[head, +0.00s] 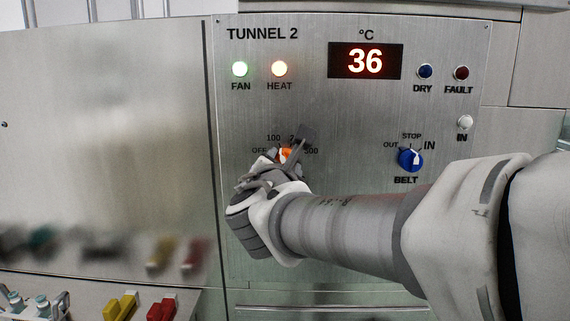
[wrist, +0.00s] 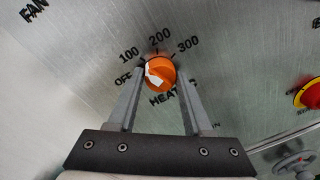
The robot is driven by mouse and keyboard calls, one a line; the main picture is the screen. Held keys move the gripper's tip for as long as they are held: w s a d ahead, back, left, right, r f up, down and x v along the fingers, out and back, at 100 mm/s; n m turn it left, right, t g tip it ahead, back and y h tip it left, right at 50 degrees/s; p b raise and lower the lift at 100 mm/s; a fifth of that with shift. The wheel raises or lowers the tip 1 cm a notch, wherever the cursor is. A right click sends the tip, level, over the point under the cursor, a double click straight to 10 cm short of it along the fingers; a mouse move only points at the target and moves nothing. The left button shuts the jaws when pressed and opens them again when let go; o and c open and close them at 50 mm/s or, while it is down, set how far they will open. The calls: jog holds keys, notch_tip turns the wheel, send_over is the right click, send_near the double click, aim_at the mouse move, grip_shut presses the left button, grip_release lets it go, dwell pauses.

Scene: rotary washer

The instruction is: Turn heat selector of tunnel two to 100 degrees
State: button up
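The orange heat selector (wrist: 163,70) is on the metal panel, with labels OFF, 100, 200 and 300 around it. Its white pointer (wrist: 153,77) faces left, toward the OFF and 100 side; the exact setting is hard to tell. In the head view only a small part of the heat selector (head: 285,153) shows behind my gripper (head: 288,154). I cannot tell whether the fingertips touch the panel.
The tunnel 2 display (head: 365,61) reads 36. The FAN lamp (head: 240,69) and HEAT lamp (head: 279,69) are lit. A blue belt knob (head: 410,159) is to the right, above my arm. A red-and-yellow button (wrist: 312,94) is at the wrist view's right edge.

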jog(key=o, duration=0.4)
jog(key=s, duration=0.5)
jog(key=s+a+p, duration=0.1)
jog(key=s, duration=0.5)
jog(key=s+r+p, duration=0.1)
jog(key=s, duration=0.5)
jog(key=shift+s+a, duration=0.2)
jog(key=shift+a, duration=0.05)
jog(key=d+f+m+g+h+p, duration=0.45)
jog(key=d+m+g, duration=0.25)
jog(key=d+m, duration=0.55)
jog(key=s+d+f+m+g+y+p, duration=0.1)
jog(key=s+m+y, duration=0.1)
jog(key=m, duration=0.3)
jog(key=s+d+f+m+g+y+p, duration=0.1)
jog(key=s+m+g+y+p, duration=0.1)
jog(key=m, duration=0.3)
jog(key=s+d+f+m+g+y+p, duration=0.1)
jog(key=s+m+y+p, duration=0.1)
jog(key=m, duration=0.3)
jog(key=shift+s+d+f+m+g, duration=0.1)
jog(key=shift+s+f+m+g, duration=0.3)
jog(key=shift+s, duration=0.25)
